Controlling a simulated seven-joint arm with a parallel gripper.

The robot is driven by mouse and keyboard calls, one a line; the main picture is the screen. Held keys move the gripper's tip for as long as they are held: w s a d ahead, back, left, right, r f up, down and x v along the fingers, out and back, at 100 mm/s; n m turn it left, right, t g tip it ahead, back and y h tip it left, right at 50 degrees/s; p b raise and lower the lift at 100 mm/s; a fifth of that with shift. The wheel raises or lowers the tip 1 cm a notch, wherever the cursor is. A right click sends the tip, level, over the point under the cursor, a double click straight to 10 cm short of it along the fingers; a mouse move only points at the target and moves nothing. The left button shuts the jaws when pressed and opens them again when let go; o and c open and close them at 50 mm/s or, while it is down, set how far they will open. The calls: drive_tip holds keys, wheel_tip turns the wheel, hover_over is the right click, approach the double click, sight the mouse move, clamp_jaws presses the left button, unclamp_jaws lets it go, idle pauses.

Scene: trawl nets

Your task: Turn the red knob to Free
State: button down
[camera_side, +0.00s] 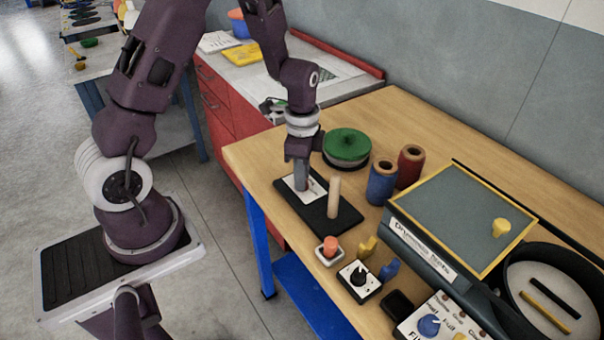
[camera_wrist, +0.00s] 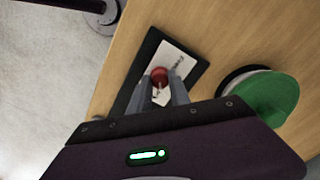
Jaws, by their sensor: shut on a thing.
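The red knob (camera_wrist: 159,74) shows in the wrist view between my two fingertips, on a white label card (camera_wrist: 180,62) on a black base plate (camera_wrist: 200,76). Small dark lettering on the card is too small to read surely, and part of the card is behind my fingers. My gripper (camera_wrist: 160,82) is shut on the knob from above. In the side view my gripper (camera_side: 301,187) points straight down onto the card on the black base plate (camera_side: 335,222), and its fingers hide the knob. I cannot tell which mark the knob points at.
A wooden peg (camera_side: 334,196) stands upright on the plate beside my gripper. A small red button (camera_side: 330,246) and black-knobbed box (camera_side: 358,280) sit in front.

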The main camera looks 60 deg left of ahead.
drive_tip(key=n, duration=1)
drive_tip(key=shift+n, duration=0.4)
drive_tip(key=n, duration=0.3)
drive_tip(key=shift+n, duration=0.3)
drive_tip(key=n, duration=0.4)
drive_tip(key=shift+n, duration=2.4)
drive_tip(key=c, duration=1.2)
unclamp_jaws()
